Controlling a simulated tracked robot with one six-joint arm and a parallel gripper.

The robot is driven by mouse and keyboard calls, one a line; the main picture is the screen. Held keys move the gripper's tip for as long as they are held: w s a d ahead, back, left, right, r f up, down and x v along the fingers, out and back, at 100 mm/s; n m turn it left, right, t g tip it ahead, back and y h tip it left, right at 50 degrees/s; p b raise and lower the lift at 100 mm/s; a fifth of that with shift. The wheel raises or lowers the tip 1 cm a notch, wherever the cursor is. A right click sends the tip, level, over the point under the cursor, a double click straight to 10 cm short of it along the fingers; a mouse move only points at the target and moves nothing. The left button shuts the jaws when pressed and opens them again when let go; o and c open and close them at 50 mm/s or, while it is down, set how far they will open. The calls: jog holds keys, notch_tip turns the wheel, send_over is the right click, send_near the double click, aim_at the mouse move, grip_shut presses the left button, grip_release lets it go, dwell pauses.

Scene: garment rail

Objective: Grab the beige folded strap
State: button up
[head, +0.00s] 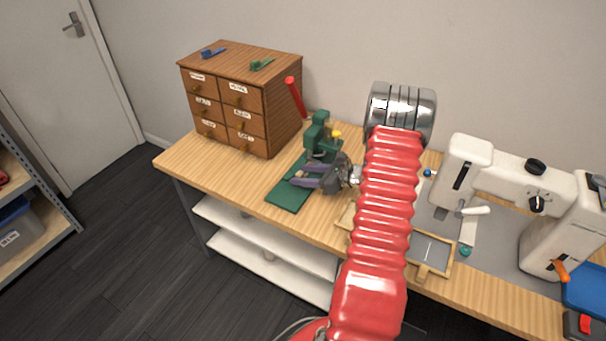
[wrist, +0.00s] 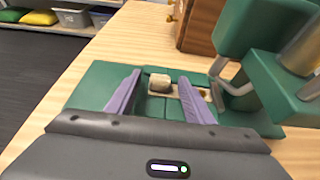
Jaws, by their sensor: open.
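My gripper (wrist: 158,88) is open, with one purple finger to each side of the strap's line. The fingers look apart from the strap; their exact height above the mat is hard to tell. In the head view my gripper (head: 306,176) is over the green mat (head: 286,196), and the strap is hidden there or too small to make out.
A green press (head: 318,134) with a red lever stands just behind the mat, close to the right finger in the wrist view. A wooden drawer cabinet (head: 240,95) stands at the back left. A white sewing machine (head: 510,180) and a wooden tray (head: 447,262) are on the right.

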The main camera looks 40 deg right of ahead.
jog(key=shift+c, duration=0.5)
grip_shut()
jog(key=shift+r, duration=0.1)
jog(key=shift+r, duration=0.6)
notch_tip(320, 180, up, 2)
jog(key=shift+r, duration=0.15)
jog(key=s+a, duration=0.1)
jog(key=s, duration=1.1)
jog(key=s+a, duration=0.1)
jog(key=s, duration=0.5)
jog(key=shift+a, duration=0.35)
jog(key=shift+w, duration=0.1)
